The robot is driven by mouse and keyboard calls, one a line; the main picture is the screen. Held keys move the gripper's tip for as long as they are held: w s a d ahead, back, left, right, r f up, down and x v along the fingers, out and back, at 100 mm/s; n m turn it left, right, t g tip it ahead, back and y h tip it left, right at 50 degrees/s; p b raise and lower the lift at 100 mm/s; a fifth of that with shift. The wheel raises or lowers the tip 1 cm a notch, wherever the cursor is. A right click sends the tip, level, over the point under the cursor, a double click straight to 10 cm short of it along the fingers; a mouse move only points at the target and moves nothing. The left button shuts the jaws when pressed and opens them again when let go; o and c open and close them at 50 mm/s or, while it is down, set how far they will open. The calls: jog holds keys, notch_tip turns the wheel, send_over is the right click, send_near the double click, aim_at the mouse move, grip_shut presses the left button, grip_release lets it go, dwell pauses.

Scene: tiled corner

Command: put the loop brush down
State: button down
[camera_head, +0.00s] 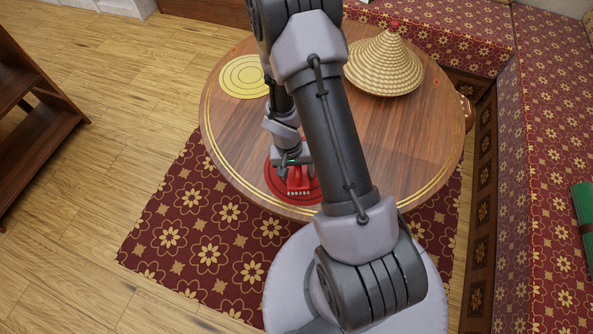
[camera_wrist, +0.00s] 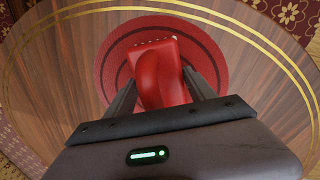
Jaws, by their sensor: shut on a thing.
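The loop brush (camera_head: 299,182) is red, with a row of pale bristles showing along its lower edge in the head view. It is over a round red mat (camera_head: 281,188) near the front edge of the round wooden table (camera_head: 420,130). My gripper (camera_head: 294,166) is above the mat and shut on the brush. In the wrist view the red brush (camera_wrist: 162,75) sits between the two dark fingers of my gripper (camera_wrist: 162,90), with the red mat (camera_wrist: 110,60) behind it. I cannot tell whether the bristles touch the mat.
A yellow round mat (camera_head: 240,77) lies at the table's back left. A woven cone-shaped lid with a red tip (camera_head: 384,65) stands at the back right. Patterned red benches (camera_head: 545,150) border the right side. A dark wooden shelf (camera_head: 35,120) stands at the left.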

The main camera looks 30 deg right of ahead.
jog(key=shift+c, duration=1.5)
grip_release()
